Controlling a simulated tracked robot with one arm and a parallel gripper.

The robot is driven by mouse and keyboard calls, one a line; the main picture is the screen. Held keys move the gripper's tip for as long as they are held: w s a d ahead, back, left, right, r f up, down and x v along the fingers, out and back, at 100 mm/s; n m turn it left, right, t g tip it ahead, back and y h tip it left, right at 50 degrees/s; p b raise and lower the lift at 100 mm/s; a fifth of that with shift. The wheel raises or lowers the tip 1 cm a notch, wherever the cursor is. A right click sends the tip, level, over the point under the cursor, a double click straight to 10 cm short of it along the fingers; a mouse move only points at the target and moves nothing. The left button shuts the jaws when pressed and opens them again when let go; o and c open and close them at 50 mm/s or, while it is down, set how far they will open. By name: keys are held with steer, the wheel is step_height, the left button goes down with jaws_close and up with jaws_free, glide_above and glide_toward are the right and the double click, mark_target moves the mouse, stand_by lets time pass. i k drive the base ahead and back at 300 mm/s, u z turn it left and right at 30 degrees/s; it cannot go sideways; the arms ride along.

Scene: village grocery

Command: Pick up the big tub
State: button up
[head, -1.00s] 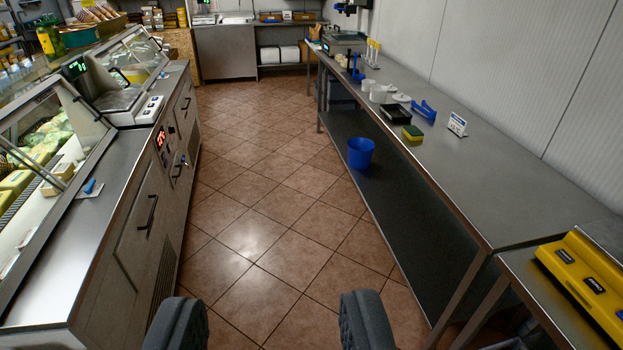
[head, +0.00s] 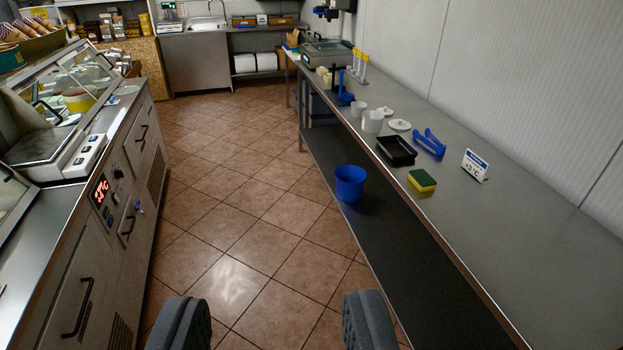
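Two white tubs stand on the long steel counter (head: 500,265) at the right. The larger white tub (head: 372,122) is nearer, and a smaller white tub (head: 358,109) is just behind it to the left. A round white lid (head: 400,125) lies to their right. My gripper (head: 272,325) is at the bottom of the view, its two grey fingers wide apart with only floor between them. It is well short of the tubs and touches nothing.
A black tray (head: 396,151), a blue tool (head: 430,144), a yellow-green sponge (head: 422,181) and a price sign (head: 475,165) lie near the tubs. A blue bucket (head: 349,183) stands on the counter's lower shelf. A glass display counter (head: 75,85) lines the left. The tiled aisle (head: 235,190) is clear.

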mark_target(372, 122)
steer(key=z, duration=0.15)
steer(key=i, duration=3.45)
steer(key=z, duration=0.15)
